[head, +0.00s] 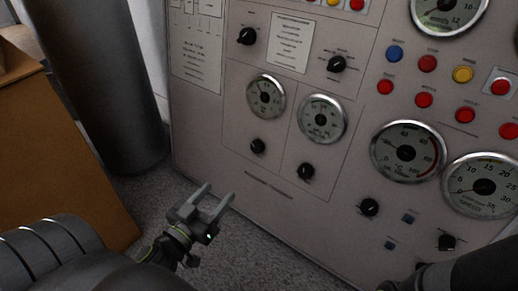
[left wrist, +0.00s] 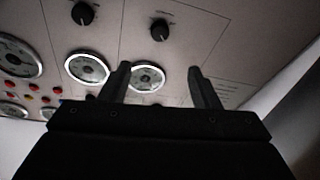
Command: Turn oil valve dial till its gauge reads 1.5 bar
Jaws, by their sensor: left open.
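A grey control panel (head: 235,190) carries small black dials under round gauges. The labels are too small to read, so I cannot tell which dial is the oil valve. Two candidates are the left dial (head: 258,146) under the left gauge (head: 266,97) and the right dial (head: 306,171) under the right gauge (head: 321,118). Both gauge readings are too small to read. My left gripper (head: 222,202) is open and empty, below and left of these dials, apart from the panel. In the left wrist view its fingers (left wrist: 160,83) are spread, with dials and gauges beyond. My right gripper is out of view.
Several red buttons (head: 424,100), larger gauges (head: 408,151) and more dials (head: 370,207) are on the panel's right. A dark cylinder (head: 100,80) and an orange-brown box (head: 55,150) stand at left. Grey carpet (head: 260,250) lies clear before the panel.

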